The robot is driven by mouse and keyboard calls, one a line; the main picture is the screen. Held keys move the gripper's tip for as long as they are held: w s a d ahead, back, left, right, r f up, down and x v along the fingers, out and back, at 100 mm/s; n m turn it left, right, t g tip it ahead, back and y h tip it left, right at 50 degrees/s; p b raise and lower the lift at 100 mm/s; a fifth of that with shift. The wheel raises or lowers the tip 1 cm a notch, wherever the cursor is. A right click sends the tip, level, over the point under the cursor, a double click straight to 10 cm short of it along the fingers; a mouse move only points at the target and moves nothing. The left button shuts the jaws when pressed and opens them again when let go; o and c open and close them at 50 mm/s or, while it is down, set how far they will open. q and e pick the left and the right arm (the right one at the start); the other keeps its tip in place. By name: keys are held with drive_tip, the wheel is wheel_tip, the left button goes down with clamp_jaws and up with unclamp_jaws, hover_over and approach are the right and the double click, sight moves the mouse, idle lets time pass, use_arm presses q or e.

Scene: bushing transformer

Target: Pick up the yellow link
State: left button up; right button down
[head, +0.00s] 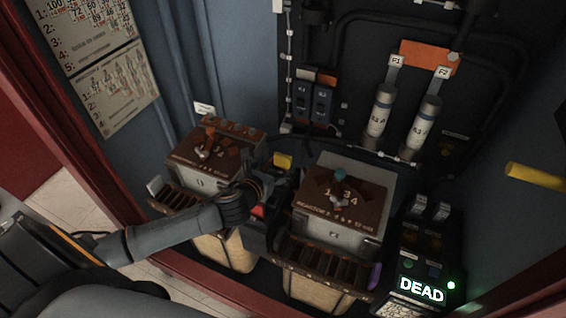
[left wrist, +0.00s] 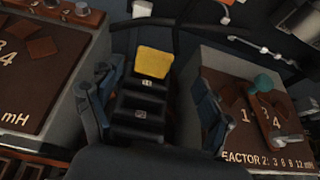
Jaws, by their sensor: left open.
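The yellow link (head: 283,161) is a small yellow block between the two reactor boxes. In the left wrist view the yellow link (left wrist: 153,62) stands at the far end of a dark stepped holder with numbered labels. My left gripper (head: 268,184) reaches in from the left, just in front of the link. In the left wrist view the fingers of my left gripper (left wrist: 150,88) are spread on either side of the dark holder, empty, with the link ahead of them. My right gripper does not show.
A reactor box (head: 207,160) stands left of the gripper and another reactor box (head: 340,200) stands right. Two grey cylinders (head: 380,112) are on the back panel. A lit "DEAD" display (head: 422,290) is at lower right. A yellow bar (head: 535,177) juts in at right.

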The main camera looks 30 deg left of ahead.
sight(281, 159)
use_arm(q)
drive_tip(key=x, duration=0.2)
drive_tip(key=shift+w+f, duration=0.2)
drive_tip(key=shift+w, duration=0.15)
drive_tip(key=shift+w+a+f, duration=0.1)
drive_tip(key=shift+w+f, duration=0.15)
drive_tip(key=shift+w, duration=0.15)
drive_tip(key=shift+a+f+x, duration=0.1)
drive_tip(key=shift+a+x, duration=0.05)
drive_tip(key=shift+x, duration=1.05)
drive_tip(key=shift+a+f+x, duration=0.1)
drive_tip(key=shift+f+x, duration=0.05)
drive_tip(key=shift+x, duration=1)
drive_tip(key=shift+s, duration=0.15)
drive_tip(key=shift+c, duration=0.7)
drive_tip(key=c, duration=1.1)
drive_tip(key=shift+r, duration=0.1)
drive_tip(key=shift+c, duration=0.9)
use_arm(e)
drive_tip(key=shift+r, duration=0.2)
